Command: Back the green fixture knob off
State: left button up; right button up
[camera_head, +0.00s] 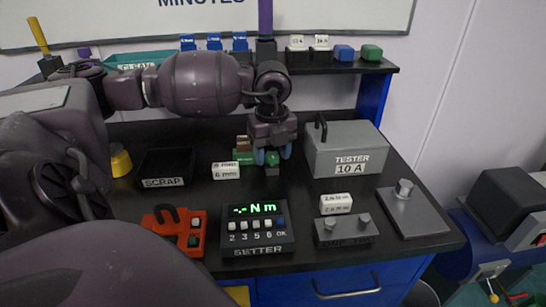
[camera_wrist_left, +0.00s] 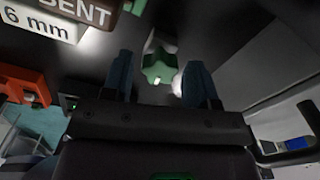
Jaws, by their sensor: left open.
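The green fixture knob (camera_head: 272,158) sits on a small grey fixture at the middle of the black bench. In the left wrist view the lobed green knob (camera_wrist_left: 157,66) shows between the two blue fingers. My left gripper (camera_head: 272,152) points down over the fixture from above. Its blue fingers are open, one on each side of the knob, with a gap visible on both sides in the left wrist view (camera_wrist_left: 160,72). I cannot tell how far down the fingers reach along the knob. My right gripper is not in view.
The grey tester box (camera_head: 346,151) is close on the right. The setter (camera_head: 257,235) and an orange-red device (camera_head: 176,232) are nearer me. A scrap tray (camera_head: 163,183) lies left.

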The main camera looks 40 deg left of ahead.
pick_arm(q)
jog(key=m, duration=0.3)
jog(key=shift+b, duration=0.35)
jog(key=shift+m, duration=0.8)
jog(key=shift+m+b, duration=0.3)
jog(key=shift+m, duration=0.3)
jog(key=m, duration=0.2)
jog(key=shift+m+b, duration=0.3)
jog(key=shift+m, duration=0.4)
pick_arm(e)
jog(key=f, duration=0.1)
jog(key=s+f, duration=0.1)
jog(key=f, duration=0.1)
